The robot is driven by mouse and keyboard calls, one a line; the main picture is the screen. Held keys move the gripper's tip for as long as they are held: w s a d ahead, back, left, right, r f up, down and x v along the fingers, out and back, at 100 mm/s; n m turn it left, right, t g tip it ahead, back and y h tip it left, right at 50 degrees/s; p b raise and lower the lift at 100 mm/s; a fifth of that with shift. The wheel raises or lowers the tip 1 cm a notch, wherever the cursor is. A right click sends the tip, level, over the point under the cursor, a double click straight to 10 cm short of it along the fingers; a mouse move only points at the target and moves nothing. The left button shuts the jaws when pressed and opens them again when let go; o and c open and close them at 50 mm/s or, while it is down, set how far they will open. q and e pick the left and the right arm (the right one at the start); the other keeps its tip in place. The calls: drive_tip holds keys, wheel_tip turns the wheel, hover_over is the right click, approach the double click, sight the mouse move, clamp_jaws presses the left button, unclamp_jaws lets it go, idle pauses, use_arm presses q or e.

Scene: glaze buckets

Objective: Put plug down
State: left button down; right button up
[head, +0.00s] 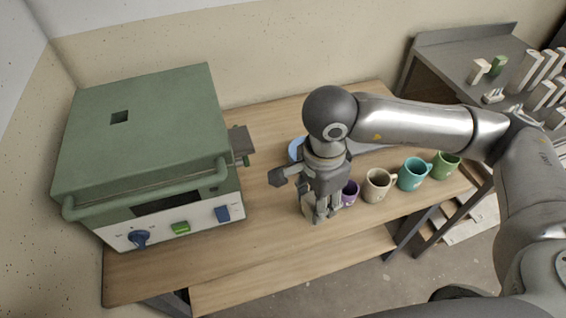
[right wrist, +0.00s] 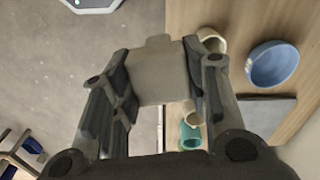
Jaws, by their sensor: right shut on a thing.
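My right gripper (head: 322,216) is above the wooden table, in front of the blue bowl and left of the row of mugs. In the right wrist view, my right gripper (right wrist: 155,85) is shut on a pale beige-grey, block-like plug (right wrist: 160,76). Part of the plug (head: 307,208) shows beside the fingers in the head view; the rest is hidden. The green kiln (head: 145,140) stands at the left, with a dark square hole (head: 120,117) in its lid. My left gripper is not in view.
A blue bowl (head: 295,149) sits behind my right gripper. Purple (head: 350,193), cream (head: 377,186), teal (head: 412,174) and green (head: 446,165) mugs line the table's right part. A small dark plate (head: 241,140) juts from the kiln. The table (head: 262,225) between kiln and gripper is clear.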

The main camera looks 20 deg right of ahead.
drive_tip(key=m, duration=0.2)
drive_tip(key=f+m, duration=0.1)
drive_tip(key=m, duration=0.1)
drive_tip(key=shift+s+a, duration=0.2)
drive_tip(key=shift+a, duration=0.2)
drive_tip(key=m, duration=0.2)
drive_tip(key=m+b, duration=0.1)
drive_tip(key=m, duration=0.1)
drive_tip(key=shift+s+a+f, duration=0.2)
drive_tip(key=shift+a+f, duration=0.15)
drive_tip(key=s+a+f+m+b, duration=0.1)
drive_tip(key=a+f+m, duration=0.1)
drive_tip(key=m, duration=1.1)
drive_tip(key=s+a+f+m+b, duration=0.1)
drive_tip(key=a+f+m+b, duration=0.1)
drive_tip(key=m, duration=1)
drive_tip(key=shift+m, duration=0.3)
drive_tip(key=w+d+f, duration=0.1)
drive_tip(key=w+f, duration=0.3)
drive_tip(key=w+d+f, duration=0.1)
drive_tip(key=w+f, duration=0.3)
drive_tip(key=w+d+f, duration=0.1)
drive_tip(key=w+f, duration=0.2)
drive_tip(key=w, duration=0.2)
drive_tip(key=shift+d+f, duration=0.35)
drive_tip(key=shift+f, duration=0.45)
